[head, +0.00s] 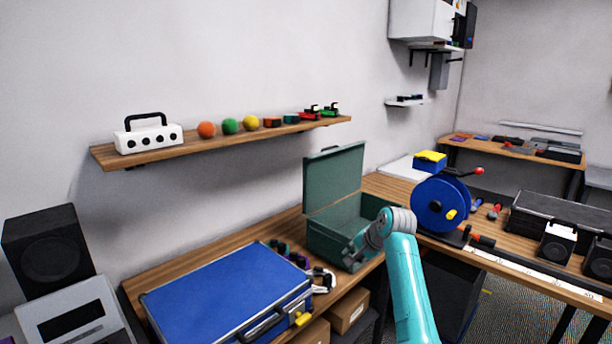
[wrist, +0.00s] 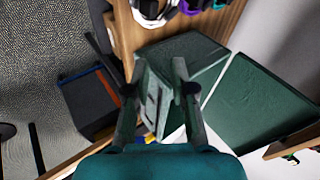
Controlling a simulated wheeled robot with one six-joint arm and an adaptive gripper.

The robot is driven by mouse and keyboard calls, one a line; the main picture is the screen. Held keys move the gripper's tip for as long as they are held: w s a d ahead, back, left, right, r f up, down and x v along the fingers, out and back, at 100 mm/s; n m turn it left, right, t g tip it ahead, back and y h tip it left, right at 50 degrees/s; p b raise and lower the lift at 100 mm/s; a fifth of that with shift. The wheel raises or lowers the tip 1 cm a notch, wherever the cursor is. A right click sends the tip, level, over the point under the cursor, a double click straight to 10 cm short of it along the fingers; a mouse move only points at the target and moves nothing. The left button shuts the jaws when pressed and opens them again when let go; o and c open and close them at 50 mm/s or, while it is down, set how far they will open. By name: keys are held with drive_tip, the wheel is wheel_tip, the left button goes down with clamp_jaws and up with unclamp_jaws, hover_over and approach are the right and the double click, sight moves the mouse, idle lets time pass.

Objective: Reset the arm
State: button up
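My arm (head: 403,270) reaches up from the bottom of the head view and bends at its top toward the green box. My gripper (head: 356,253) is in front of the open green box (head: 328,246), whose lid (head: 335,178) stands up at the back. In the wrist view, my gripper (wrist: 158,82) has its two fingers apart, with nothing visibly held between them. Behind the fingers I see the green box (wrist: 187,50) and its lid (wrist: 258,108). I cannot tell whether the fingers touch the box.
A closed blue case (head: 225,290) lies on the wooden bench, with dark spools (head: 285,252) and a white-and-black item (head: 322,280) beside it. A blue cable reel (head: 440,203) stands to the right. A wall shelf (head: 225,141) hangs above. Cardboard boxes (head: 348,311) are under the bench.

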drive_tip(key=s+f+t, duration=0.1)
drive_tip(key=s+f, duration=0.3)
drive_tip(key=f, duration=0.3)
drive_tip(key=s+d+f+n+h, duration=0.1)
drive_tip(key=s+f, duration=0.3)
drive_tip(key=f, duration=0.4)
drive_tip(key=s+f+t, duration=0.1)
drive_tip(key=s+f, duration=0.3)
drive_tip(key=f, duration=0.3)
drive_tip(key=s+d+f+n+t+h, duration=0.1)
drive_tip(key=s+f, duration=0.5)
drive_tip(key=s, duration=0.5)
drive_tip(key=s+d+f+n+t, duration=0.1)
drive_tip(key=s+f, duration=0.4)
drive_tip(key=s, duration=0.7)
drive_tip(key=s+d+r+n+t+h, duration=0.1)
drive_tip(key=s+r, duration=0.1)
drive_tip(key=s, duration=0.9)
drive_tip(key=s+d+r+n+t+h, duration=0.1)
drive_tip(key=s+r, duration=0.1)
drive_tip(key=s, duration=1)
drive_tip(key=s+r+n+t, duration=0.2)
drive_tip(key=s+r+n, duration=0.1)
drive_tip(key=s+r, duration=1.2)
wheel_tip(320, 180, up, 3)
drive_tip(key=shift+s+f, duration=0.2)
drive_tip(key=shift+s, duration=0.1)
